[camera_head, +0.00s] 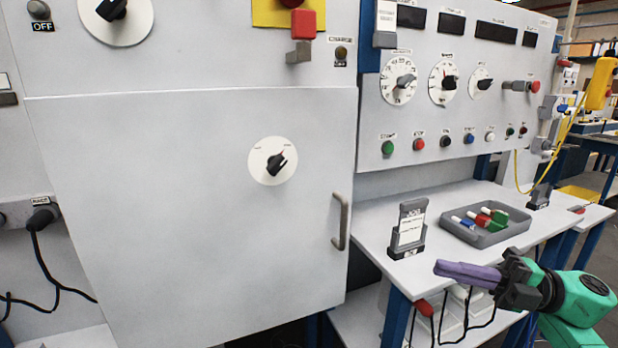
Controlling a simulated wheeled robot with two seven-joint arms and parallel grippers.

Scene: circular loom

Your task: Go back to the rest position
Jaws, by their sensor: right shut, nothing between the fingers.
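My right gripper (468,273) shows at the lower right, with purple fingers and a black and green wrist. Its fingers are together and empty, pointing left. It appears in front of the side table's front edge, below the grey tray in the picture. My left gripper is not in view.
A white cabinet (190,220) with a dial (273,161) and a door handle (341,222) fills the left. A control panel (450,100) with knobs and buttons is at upper right. The white table (470,193) holds a grey tray (487,236) of coloured pieces and a card stand (408,230).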

